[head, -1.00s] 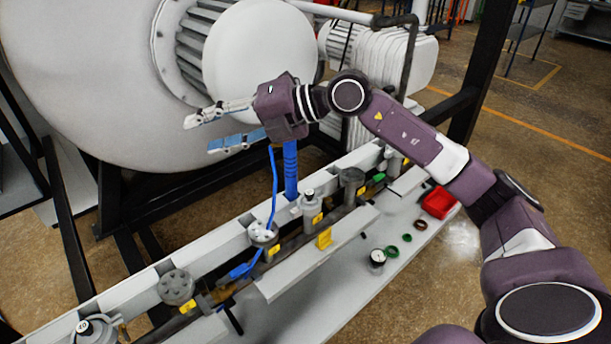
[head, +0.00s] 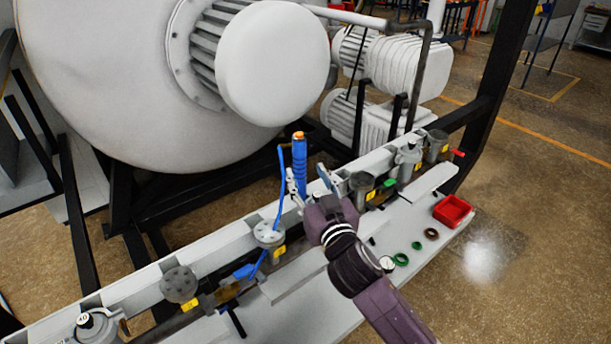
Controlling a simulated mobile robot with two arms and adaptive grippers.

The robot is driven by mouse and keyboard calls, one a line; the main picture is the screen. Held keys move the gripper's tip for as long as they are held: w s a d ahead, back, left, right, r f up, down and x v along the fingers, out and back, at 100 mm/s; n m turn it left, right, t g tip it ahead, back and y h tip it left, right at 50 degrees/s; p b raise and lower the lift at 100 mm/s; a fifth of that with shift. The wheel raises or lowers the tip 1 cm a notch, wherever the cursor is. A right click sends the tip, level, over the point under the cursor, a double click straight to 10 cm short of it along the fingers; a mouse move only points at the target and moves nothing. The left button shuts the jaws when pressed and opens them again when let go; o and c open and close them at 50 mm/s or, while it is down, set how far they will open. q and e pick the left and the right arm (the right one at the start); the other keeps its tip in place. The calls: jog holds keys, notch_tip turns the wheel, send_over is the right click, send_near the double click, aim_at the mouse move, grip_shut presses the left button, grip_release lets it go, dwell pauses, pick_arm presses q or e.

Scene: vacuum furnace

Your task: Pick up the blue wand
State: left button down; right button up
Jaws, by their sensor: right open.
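The blue wand (head: 299,162) stands upright near the middle of the head view, with an orange tip at its top and a thin blue hose beside it that runs down to the pipe fittings. My right gripper (head: 308,184) is open, with its fingers pointing up and away towards the wand. One finger shows close to the wand's lower left and the other to its right. I cannot tell whether either finger touches the wand. The wand's lower end is hidden by the gripper. My left gripper is not in view.
A row of valves with yellow tags runs along the white rail (head: 215,258). On the white shelf lie green rings (head: 400,259), a small gauge (head: 387,264) and a red bin (head: 452,211). The big white furnace (head: 110,80) and pumps (head: 395,60) stand behind.

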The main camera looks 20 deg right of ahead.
aim_at(301, 162)
jog(key=w, duration=0.2)
jog(key=w+p, duration=0.1)
jog(key=w, duration=0.1)
jog(key=w+p, duration=0.1)
jog(key=w, duration=0.1)
jog(key=shift+w+r, duration=0.1)
jog(key=shift+r, duration=0.3)
jog(key=shift+w+f, duration=0.1)
jog(key=shift+w, duration=0.2)
jog(key=shift+s, duration=0.1)
jog(key=shift+c, duration=0.2)
grip_shut()
